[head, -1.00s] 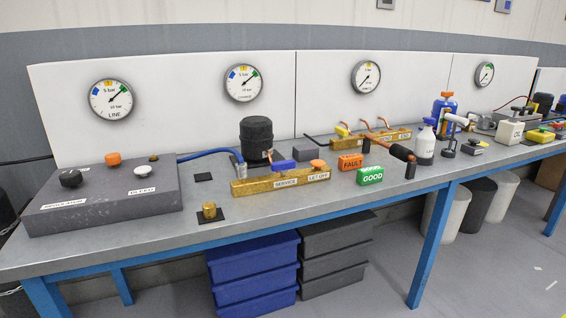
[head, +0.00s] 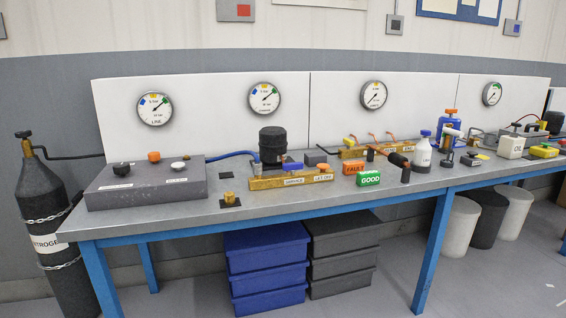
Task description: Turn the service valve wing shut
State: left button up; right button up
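The service valve wing (head: 292,166) is a small blue piece on top of the long brass block (head: 268,183). The block carries a SERVICE label on its front and a LET OFF label further right. An orange knob (head: 324,168) sits above the LET OFF label. The wing is too small to tell its exact angle. The black compressor (head: 273,143) stands just behind the block, with a blue hose running to it from the left. A loose-standing brass cap (head: 229,198) is on a black pad left of the block. Neither gripper is in view.
A grey panel box (head: 145,190) with black, orange and white knobs fills the bench's left end. A black nitrogen cylinder (head: 52,230) stands left of the bench. FAULT (head: 355,167) and GOOD (head: 369,179) blocks and a black-handled tool lie right of the brass block. The floor in front is clear.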

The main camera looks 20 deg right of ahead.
aim_at(292, 167)
jog(key=u, duration=0.35)
jog(key=i, duration=0.9)
jog(key=z, duration=0.05)
